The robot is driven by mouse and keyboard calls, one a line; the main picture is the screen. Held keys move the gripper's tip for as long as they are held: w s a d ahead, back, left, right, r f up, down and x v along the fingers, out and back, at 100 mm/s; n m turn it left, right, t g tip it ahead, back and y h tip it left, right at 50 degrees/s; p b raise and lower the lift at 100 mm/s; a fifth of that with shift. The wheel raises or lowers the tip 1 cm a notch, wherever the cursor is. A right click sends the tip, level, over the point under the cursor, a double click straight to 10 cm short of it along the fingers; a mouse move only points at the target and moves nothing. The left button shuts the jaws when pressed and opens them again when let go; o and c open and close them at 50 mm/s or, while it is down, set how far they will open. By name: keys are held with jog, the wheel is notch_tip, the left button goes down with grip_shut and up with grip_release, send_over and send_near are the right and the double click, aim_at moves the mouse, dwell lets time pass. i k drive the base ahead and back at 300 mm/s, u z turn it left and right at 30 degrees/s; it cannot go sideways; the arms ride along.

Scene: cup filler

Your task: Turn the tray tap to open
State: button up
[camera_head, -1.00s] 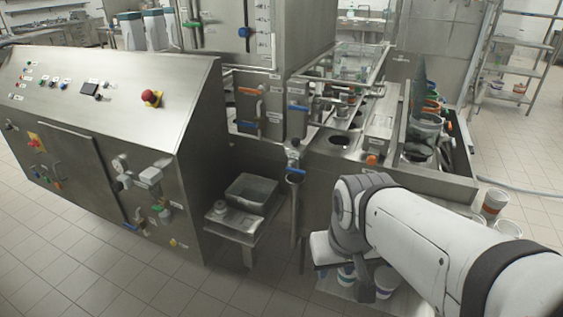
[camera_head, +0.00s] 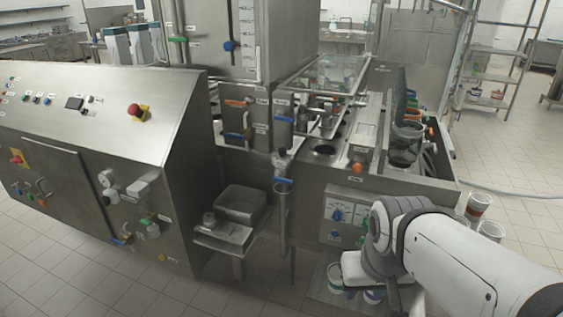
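Several lever taps show on the steel machine, but their labels are too small to read, so I cannot tell which is the tray tap. An orange lever (camera_head: 238,102) and a blue lever (camera_head: 233,136) sit on the left front panel. Another blue lever (camera_head: 282,102) is on the panel to their right. A blue-handled valve (camera_head: 283,181) is on the vertical drain pipe below. Whether each is open or closed is unclear. My arm (camera_head: 455,255) enters from the lower right and bends down at its wrist, apart from these taps. My gripper's fingers are not visible.
A grey bin (camera_head: 262,203) stands on a low steel stand left of the drain pipe. A sloped control cabinet (camera_head: 110,105) fills the left. A small dial panel (camera_head: 345,210) is beside my arm. Buckets (camera_head: 478,205) stand at right.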

aim_at(277, 178)
jog(key=i, duration=1)
